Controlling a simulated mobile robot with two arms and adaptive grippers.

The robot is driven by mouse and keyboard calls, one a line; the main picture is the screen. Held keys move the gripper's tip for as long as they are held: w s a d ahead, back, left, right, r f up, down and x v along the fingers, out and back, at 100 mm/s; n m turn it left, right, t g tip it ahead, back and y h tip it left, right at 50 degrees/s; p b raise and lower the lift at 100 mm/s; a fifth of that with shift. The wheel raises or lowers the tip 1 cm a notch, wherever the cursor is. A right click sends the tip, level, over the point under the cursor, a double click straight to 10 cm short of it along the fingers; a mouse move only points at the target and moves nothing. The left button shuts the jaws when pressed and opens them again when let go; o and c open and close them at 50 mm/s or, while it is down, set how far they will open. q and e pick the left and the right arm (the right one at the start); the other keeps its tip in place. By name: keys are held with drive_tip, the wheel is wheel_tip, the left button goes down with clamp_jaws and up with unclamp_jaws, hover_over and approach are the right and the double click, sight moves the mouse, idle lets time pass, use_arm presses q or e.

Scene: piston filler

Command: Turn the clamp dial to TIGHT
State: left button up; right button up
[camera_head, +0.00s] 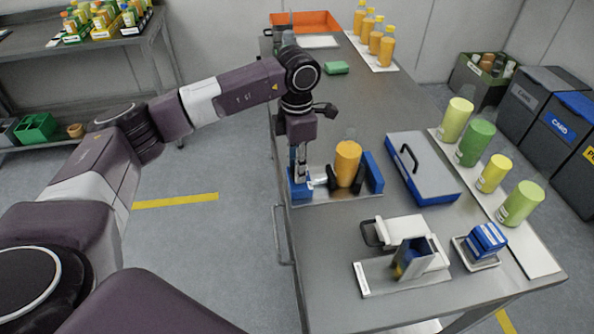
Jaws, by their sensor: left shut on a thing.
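The clamp fixture has a blue left block (300,188) and a blue right block (373,176) on a pale base plate. An orange cylinder (348,163) stands upright between them, with dark parts (324,184) at its left side. My left gripper (300,178) points down at the left block and is shut on what appears to be the clamp dial. The dial is hidden by the fingers, and its setting and marks cannot be read. My right gripper is not in view.
A blue-and-grey case (422,168) with a black handle lies right of the clamp. A white device (405,232), a blue stack in a tray (483,243) and a row of green and yellow cylinders (475,142) stand nearby. The bench (350,108) behind the clamp is mostly clear.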

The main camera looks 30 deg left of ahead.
use_arm(q)
drive_tip(key=shift+m+b, duration=0.35)
drive_tip(key=shift+m, duration=0.35)
drive_tip(key=shift+w+r+m, duration=0.1)
drive_tip(key=shift+r+m, duration=0.05)
drive_tip(key=shift+m, duration=0.15)
drive_tip(key=o, duration=1.2)
drive_tip(key=shift+c, duration=0.2)
wheel_tip(320, 180, up, 12)
